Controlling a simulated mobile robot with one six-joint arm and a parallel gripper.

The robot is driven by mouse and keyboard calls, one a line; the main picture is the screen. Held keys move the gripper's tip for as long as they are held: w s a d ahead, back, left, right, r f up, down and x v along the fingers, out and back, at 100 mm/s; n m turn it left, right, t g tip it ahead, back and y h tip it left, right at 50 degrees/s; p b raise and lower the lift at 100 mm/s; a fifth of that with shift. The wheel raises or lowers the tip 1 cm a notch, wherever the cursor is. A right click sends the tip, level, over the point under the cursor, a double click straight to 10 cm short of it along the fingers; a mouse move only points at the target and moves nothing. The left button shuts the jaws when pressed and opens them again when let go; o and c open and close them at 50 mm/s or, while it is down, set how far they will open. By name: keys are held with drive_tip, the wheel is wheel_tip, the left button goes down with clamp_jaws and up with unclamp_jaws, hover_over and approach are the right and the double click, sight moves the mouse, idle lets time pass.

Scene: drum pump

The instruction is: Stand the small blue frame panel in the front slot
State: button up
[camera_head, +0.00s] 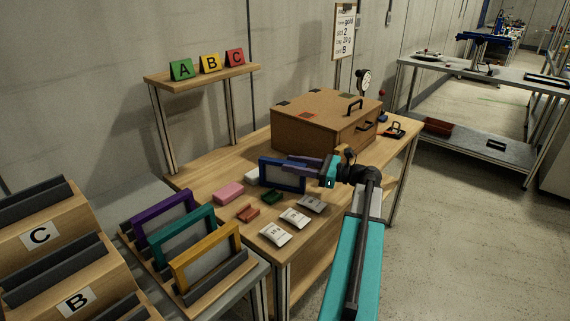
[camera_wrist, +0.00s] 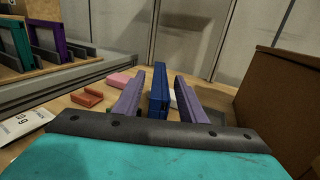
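The small blue frame panel (camera_head: 264,174) stands upright on the wooden table, in front of the brown box. My gripper (camera_head: 290,165) reaches in from the right at its upper part. In the wrist view the blue panel (camera_wrist: 158,92) stands edge-on between my two purple fingers (camera_wrist: 160,78), with a narrow gap on each side. The gripper is open around it. A rack (camera_head: 207,302) at the lower left holds purple (camera_head: 138,220), teal (camera_head: 153,243) and yellow (camera_head: 179,279) frames. A dark bar (camera_head: 218,277) lies before the yellow one; I cannot tell whether a free slot is there.
Near the panel lie a pink block (camera_head: 229,192), a red tray-like piece (camera_head: 248,213), a green piece (camera_head: 272,197) and several white packets (camera_head: 275,234). The brown box (camera_head: 318,122) stands behind. Stepped racks marked C (camera_head: 40,235) and B (camera_head: 77,302) are far left.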

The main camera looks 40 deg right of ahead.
drive_tip(key=v, duration=0.8)
drive_tip(key=shift+s, duration=0.1)
idle(0.5)
